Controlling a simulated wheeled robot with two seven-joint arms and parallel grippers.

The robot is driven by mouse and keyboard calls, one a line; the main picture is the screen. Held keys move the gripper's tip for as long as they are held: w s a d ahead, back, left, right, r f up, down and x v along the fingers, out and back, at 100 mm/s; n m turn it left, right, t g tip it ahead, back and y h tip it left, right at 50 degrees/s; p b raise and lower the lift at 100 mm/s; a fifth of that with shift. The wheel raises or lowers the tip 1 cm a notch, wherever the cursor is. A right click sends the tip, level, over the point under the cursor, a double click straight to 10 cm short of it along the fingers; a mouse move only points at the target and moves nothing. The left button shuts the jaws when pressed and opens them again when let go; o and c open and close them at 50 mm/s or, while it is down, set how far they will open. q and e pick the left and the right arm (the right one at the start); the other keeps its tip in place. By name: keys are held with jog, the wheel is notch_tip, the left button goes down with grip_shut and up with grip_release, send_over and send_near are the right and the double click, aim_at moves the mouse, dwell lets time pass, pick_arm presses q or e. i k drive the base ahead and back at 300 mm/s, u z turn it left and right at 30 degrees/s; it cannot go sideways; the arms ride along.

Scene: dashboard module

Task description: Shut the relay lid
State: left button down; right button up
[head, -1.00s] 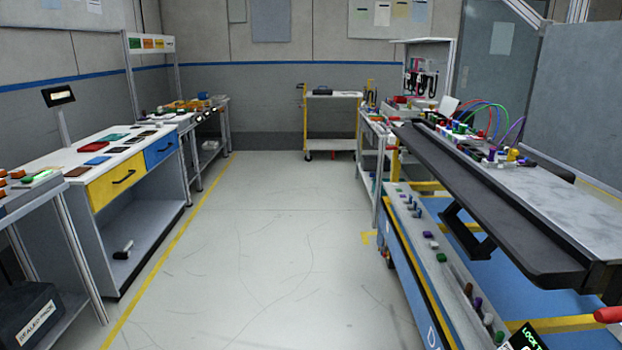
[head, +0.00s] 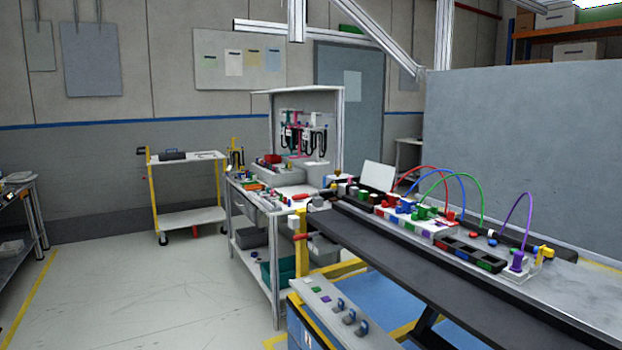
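The dashboard module (head: 400,265) is a long dark beam lying across the bench on the right. Along it runs a row of coloured blocks and connectors (head: 420,222). Red, blue, green and purple cables (head: 519,222) arch up from it. A pale flat panel (head: 379,176) stands tilted up at the row's far end; it may be the relay lid, but I cannot tell from here. Neither of my grippers is in view.
A blue-sided cart (head: 340,316) with a switch strip is below the beam. A tool bench (head: 281,203) stands behind it, and a yellow-framed trolley (head: 187,217) by the wall. The floor (head: 150,290) at left is clear. A grey partition (head: 530,160) stands at right.

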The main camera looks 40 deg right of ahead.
aim_at(378, 176)
jog(key=i, duration=3.2)
jog(key=z, duration=5.45)
